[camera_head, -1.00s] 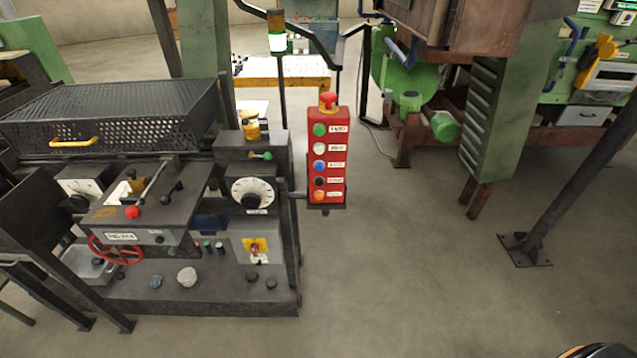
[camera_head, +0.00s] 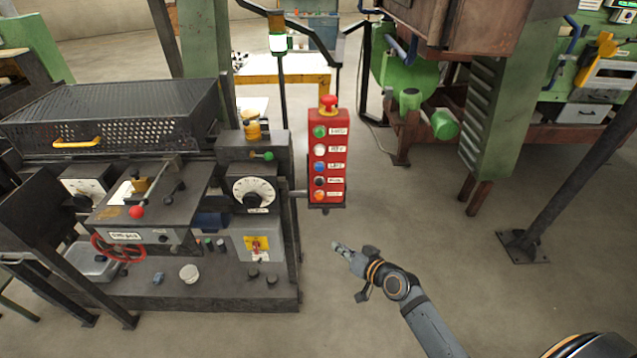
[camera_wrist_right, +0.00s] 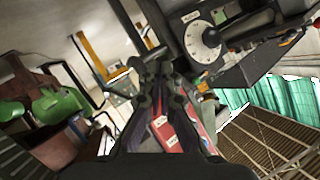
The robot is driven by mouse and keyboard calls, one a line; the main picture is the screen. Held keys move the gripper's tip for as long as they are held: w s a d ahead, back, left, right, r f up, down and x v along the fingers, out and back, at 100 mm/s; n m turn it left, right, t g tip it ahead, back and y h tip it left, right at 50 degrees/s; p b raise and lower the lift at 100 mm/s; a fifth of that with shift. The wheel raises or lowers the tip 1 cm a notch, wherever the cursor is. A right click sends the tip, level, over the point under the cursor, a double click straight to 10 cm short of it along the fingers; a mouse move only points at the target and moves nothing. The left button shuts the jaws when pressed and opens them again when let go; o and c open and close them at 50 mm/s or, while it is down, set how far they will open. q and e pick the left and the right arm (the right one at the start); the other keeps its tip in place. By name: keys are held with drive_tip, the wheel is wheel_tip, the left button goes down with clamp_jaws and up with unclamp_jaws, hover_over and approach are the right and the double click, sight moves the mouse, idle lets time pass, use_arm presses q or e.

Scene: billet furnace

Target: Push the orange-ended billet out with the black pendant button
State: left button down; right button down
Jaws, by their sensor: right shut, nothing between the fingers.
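The red pendant box (camera_head: 337,142) hangs beside the machine in the middle of the head view. Its buttons run down the front: green, white, blue, black and orange, with a red mushroom knob on top. The black button (camera_head: 319,182) is second from the bottom. My right gripper (camera_head: 339,246) is shut and empty, below the pendant and apart from it. In the right wrist view my fingers (camera_wrist_right: 160,62) point towards the pendant (camera_wrist_right: 172,128), which they partly cover. I see no billet in these frames. My left gripper is not in view.
The dark machine (camera_head: 200,293) with a dial (camera_head: 254,190), a red handwheel (camera_head: 119,247) and a perforated cover (camera_head: 140,110) stands left of the pendant. A dark slanted post (camera_head: 570,180) stands at the right. The floor between is clear.

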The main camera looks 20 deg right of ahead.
sight(319, 182)
drive_tip(key=a+r+n+t+y, duration=0.1)
drive_tip(key=a+r+y, duration=0.2)
drive_tip(key=r, duration=1.1)
drive_tip(key=shift+a+t, duration=0.4)
drive_tip(key=shift+a, duration=0.6)
drive_tip(key=shift+w+r, duration=0.1)
drive_tip(key=shift+w, duration=0.05)
drive_tip(key=shift+w+d+b, duration=0.25)
drive_tip(key=shift+w+d, duration=0.15)
drive_tip(key=shift+w, duration=1)
drive_tip(key=shift+w+d+b, duration=0.2)
drive_tip(key=shift+w+d, duration=0.25)
drive_tip(key=shift+w, duration=0.95)
drive_tip(key=shift+w+d+b, duration=0.25)
drive_tip(key=shift+w+d, duration=0.15)
drive_tip(key=shift+w, duration=1)
drive_tip(key=shift+w, duration=0.1)
drive_tip(key=shift+w+d+b, duration=0.1)
drive_tip(key=shift+w+b, duration=0.25)
